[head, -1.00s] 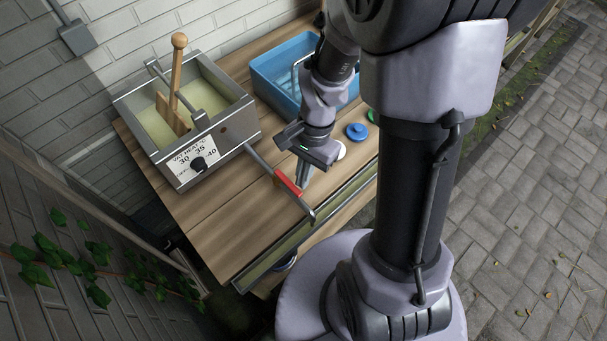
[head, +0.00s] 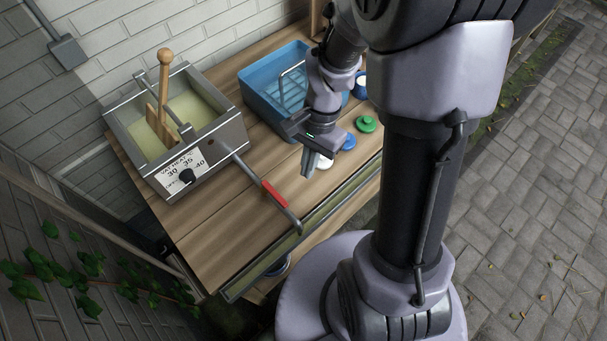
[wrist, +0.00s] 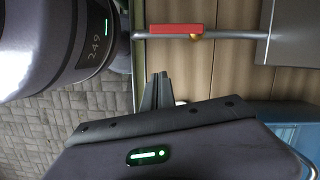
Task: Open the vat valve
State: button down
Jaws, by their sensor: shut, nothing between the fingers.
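The vat (head: 228,133) is a grey metal box with pale yellow liquid, at the left on the wooden table. Its outlet pipe (head: 240,168) slopes towards the table's front edge. The red valve handle (head: 274,193) lies along this pipe. In the wrist view the red handle (wrist: 176,29) also lies along the pipe, with a small brass-coloured piece beneath its middle. My gripper (head: 309,173) is shut and empty, to the right of the handle and apart from it. Its fingers (wrist: 158,78) point towards the pipe in the wrist view, with a gap between.
A blue basin (head: 258,92) with a wire rack stands behind my gripper. White (head: 324,163), blue (head: 348,143) and green (head: 366,124) round pieces lie right of my gripper. A wooden paddle (head: 164,85) stands in the vat. The front tabletop left of the pipe is clear.

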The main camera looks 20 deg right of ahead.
jog(key=a+p+v, duration=0.1)
jog(key=p+v, duration=0.1)
jog(key=v, duration=0.4)
jog(key=shift+s+r, duration=0.2)
jog(key=shift+r, duration=0.1)
jog(key=shift+d, duration=0.15)
